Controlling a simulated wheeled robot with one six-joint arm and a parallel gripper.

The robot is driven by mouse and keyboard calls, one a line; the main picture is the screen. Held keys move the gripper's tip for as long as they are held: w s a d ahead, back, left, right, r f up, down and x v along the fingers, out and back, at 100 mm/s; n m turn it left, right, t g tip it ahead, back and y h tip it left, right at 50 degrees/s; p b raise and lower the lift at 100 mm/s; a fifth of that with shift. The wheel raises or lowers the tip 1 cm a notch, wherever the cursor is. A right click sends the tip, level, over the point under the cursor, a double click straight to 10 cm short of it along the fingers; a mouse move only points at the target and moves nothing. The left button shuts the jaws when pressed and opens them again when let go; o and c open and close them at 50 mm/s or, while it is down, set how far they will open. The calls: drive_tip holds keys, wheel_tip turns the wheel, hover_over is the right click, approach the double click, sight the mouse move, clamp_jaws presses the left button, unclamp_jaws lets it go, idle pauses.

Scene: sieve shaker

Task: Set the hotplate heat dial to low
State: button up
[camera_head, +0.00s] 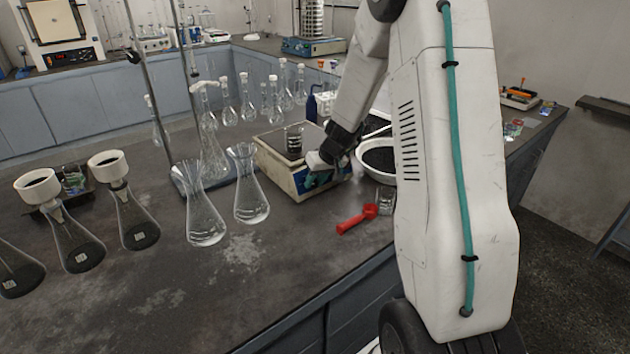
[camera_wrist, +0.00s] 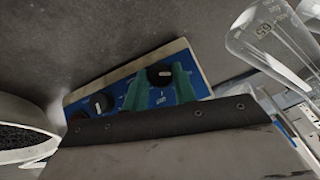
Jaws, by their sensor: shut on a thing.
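The hotplate (camera_head: 272,160) stands on the bench with a beaker (camera_head: 294,141) of dark material on its top. My gripper (camera_head: 314,181) is at its front panel in the head view and hides part of it. In the wrist view, the blue panel shows a black dial (camera_wrist: 160,75) with a pale pointer mark. The teal fingers of my gripper (camera_wrist: 161,84) are shut on this dial, one on each side. A second black dial (camera_wrist: 101,102) sits to the left, apart from the fingers. The panel lettering is too small to read, so the heat setting cannot be told.
Two empty flasks (camera_head: 250,190) stand left of the hotplate. A white bowl (camera_head: 377,162) of dark grains is close on its right. A red-handled tool (camera_head: 358,217) lies in front.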

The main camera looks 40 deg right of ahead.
drive_tip(key=m+y, duration=0.2)
drive_tip(key=y, duration=0.1)
drive_tip(key=shift+d+f+t, duration=0.1)
drive_tip(key=shift+d+t, duration=0.2)
drive_tip(key=shift+d, duration=0.05)
drive_tip(key=shift+s+d+f+m+t+y, duration=0.1)
drive_tip(key=shift+m+t+y, duration=0.1)
drive_tip(key=shift+m+y, duration=0.5)
drive_tip(key=shift+f+m+t+y, duration=0.1)
drive_tip(key=shift+m+t+y, duration=0.1)
drive_tip(key=shift+m+y, duration=0.45)
drive_tip(key=shift+m, duration=0.25)
drive_tip(key=o, duration=1)
drive_tip(key=v, duration=0.8)
drive_tip(key=shift+f, duration=0.1)
